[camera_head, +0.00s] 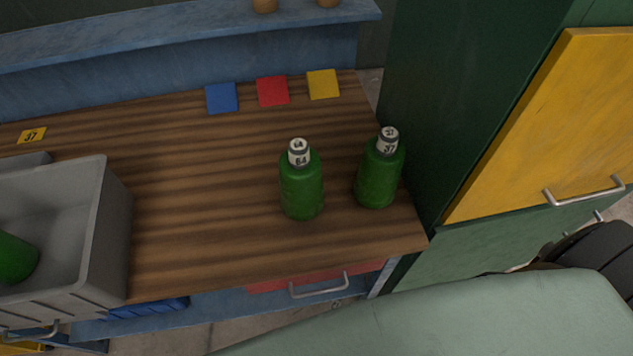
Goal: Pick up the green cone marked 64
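The green thing marked 64 (302,187) stands upright on the wooden bench top. It looks like a bottle with a pale neck band carrying the number, rather than a plain cone. A similar green one marked 37 (379,178) stands upright just to its right, with a small gap between them, near the bench's right end. Neither of my grippers is in view, and nothing touches the one marked 64.
A grey bin (92,235) at the left holds another green object (15,258). Blue (221,98), red (272,91) and yellow (323,84) squares lie at the back. A dark green cabinet (465,100) rises at the right. The bench top (200,190) between bin and bottles is clear.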

